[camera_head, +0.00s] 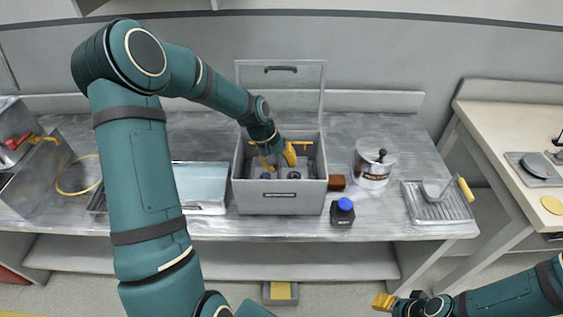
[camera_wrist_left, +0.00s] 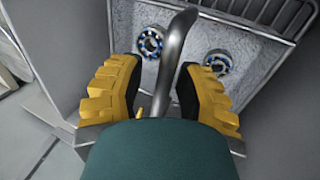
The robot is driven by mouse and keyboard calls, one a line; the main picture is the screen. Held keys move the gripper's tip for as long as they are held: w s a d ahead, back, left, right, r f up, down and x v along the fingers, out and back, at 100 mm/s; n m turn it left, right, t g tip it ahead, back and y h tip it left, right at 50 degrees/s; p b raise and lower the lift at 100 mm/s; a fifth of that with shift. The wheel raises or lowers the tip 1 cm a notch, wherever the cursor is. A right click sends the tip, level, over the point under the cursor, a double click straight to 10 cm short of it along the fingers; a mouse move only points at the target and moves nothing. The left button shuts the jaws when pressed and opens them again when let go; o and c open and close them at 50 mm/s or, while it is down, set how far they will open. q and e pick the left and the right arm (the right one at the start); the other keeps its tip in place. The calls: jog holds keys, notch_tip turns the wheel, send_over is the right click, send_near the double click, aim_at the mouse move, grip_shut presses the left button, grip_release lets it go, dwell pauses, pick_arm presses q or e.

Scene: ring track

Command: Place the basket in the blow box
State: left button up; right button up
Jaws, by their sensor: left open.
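The blow box (camera_head: 280,202) is a grey open-topped box in the middle of the workbench, its clear lid (camera_head: 280,90) raised at the back. My left gripper (camera_head: 278,158) is inside its opening, pointing down. In the left wrist view, its yellow fingers (camera_wrist_left: 160,95) are open on both sides of a curved metal handle (camera_wrist_left: 174,55), which appears to belong to the basket. Two blue-and-white rings (camera_wrist_left: 150,43) lie below. My right gripper (camera_head: 384,301) is at the lower right, away from the box.
A metal tray (camera_head: 437,202) with a yellow-handled tool lies farther right. A pale-blue covered tray (camera_head: 201,186) is left.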

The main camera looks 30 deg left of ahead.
pick_arm(q)
jog(key=p+v, duration=0.2)
jog(key=v, duration=1)
pick_arm(e)
jog(key=r, duration=0.2)
jog(key=shift+s+r, duration=0.25)
jog(key=shift+r, duration=0.05)
pick_arm(q)
jog(key=shift+s+d, duration=0.1)
pick_arm(e)
jog(key=shift+s, duration=0.1)
